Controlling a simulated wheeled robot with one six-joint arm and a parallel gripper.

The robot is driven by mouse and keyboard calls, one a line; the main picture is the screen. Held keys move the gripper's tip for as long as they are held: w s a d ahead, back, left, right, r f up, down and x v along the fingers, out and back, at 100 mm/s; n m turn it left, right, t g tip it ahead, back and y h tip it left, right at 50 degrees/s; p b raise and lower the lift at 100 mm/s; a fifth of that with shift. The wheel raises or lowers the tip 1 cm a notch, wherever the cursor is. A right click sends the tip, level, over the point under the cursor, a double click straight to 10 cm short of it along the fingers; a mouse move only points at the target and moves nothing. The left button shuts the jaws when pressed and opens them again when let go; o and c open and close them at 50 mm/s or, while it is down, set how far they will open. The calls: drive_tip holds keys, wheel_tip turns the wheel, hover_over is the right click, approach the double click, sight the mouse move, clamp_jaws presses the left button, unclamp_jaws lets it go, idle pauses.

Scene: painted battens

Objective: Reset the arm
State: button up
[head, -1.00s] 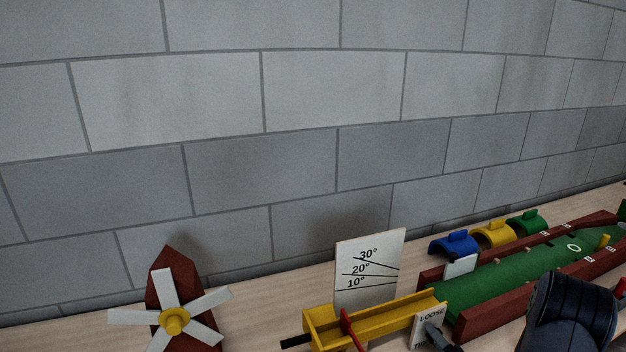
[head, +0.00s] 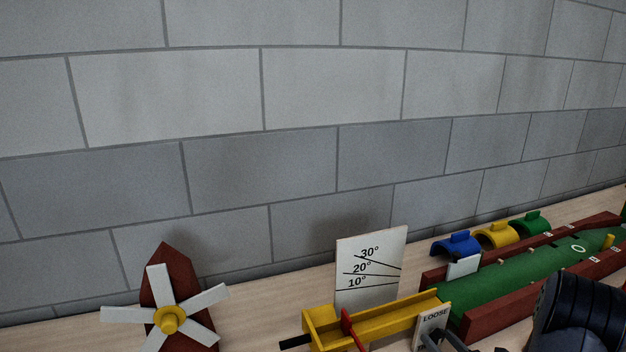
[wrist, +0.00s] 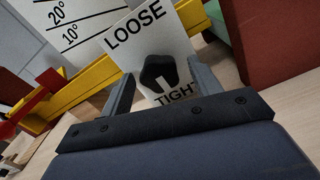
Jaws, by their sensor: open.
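My gripper (head: 442,343) is low at the right in the head view, with its grey fingers by a white plate (head: 432,319) lettered LOOSE. In the wrist view my gripper (wrist: 163,76) is open, its two fingers apart on either side of a black knob (wrist: 158,72). The knob stands in front of the plate (wrist: 150,40) marked LOOSE and TIGHT. Whether either finger touches the knob, I cannot tell. My dark arm covers the bottom right corner of the head view.
A yellow channel (head: 390,322) runs beside a white angle board (head: 370,268). A green lane (head: 520,280) with dark red side rails lies to the right, with blue, yellow and green arches (head: 495,235) behind it. A windmill (head: 170,290) stands at left. A grey block wall (head: 250,130) closes the back.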

drive_tip(key=n, duration=0.4)
drive_tip(key=shift+b, duration=0.3)
drive_tip(key=shift+n, duration=1.7)
drive_tip(key=shift+r, duration=0.1)
